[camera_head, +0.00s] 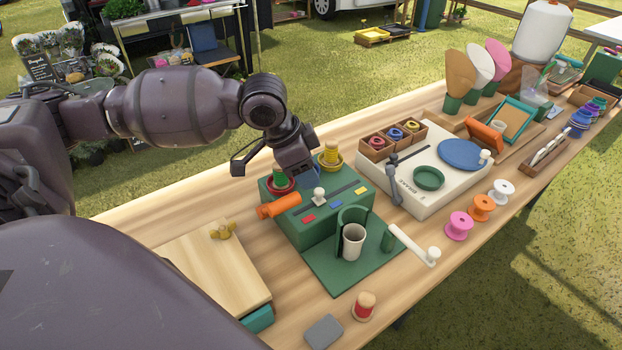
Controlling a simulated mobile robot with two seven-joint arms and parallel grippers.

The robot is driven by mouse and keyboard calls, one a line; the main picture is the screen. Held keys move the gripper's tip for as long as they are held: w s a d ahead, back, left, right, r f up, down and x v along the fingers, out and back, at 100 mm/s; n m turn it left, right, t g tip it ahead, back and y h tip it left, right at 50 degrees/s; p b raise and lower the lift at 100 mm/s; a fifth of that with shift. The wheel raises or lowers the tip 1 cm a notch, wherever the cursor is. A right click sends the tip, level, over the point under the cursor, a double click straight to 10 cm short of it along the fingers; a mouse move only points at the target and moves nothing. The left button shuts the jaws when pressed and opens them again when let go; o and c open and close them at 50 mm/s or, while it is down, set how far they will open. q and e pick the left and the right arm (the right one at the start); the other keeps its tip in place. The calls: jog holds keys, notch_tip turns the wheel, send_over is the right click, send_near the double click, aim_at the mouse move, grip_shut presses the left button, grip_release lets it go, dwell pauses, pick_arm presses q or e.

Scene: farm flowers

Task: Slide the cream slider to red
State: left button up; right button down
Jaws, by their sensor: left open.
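The cream slider (319,193) is a small upright knob in the dark slot on top of a green box (290,236). Red (308,217), blue (335,204) and yellow (361,190) marks lie in a row in front of the slot. The slider stands between the red and yellow ends, nearest the blue mark as far as I can tell. My left gripper (273,172) is open above the back left of the box, apart from the slider. It partly covers the back of the box. My right gripper is not in view.
An orange handle (278,205) sticks out on the box's left. Red (280,183) and yellow (330,158) spool holders stand behind the slot. A white cup (353,242) stands in front. A cream machine (450,175) is to the right, a wooden board (205,262) to the left.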

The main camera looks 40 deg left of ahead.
pick_arm(q)
jog(key=p+v, duration=0.1)
jog(key=v, duration=0.4)
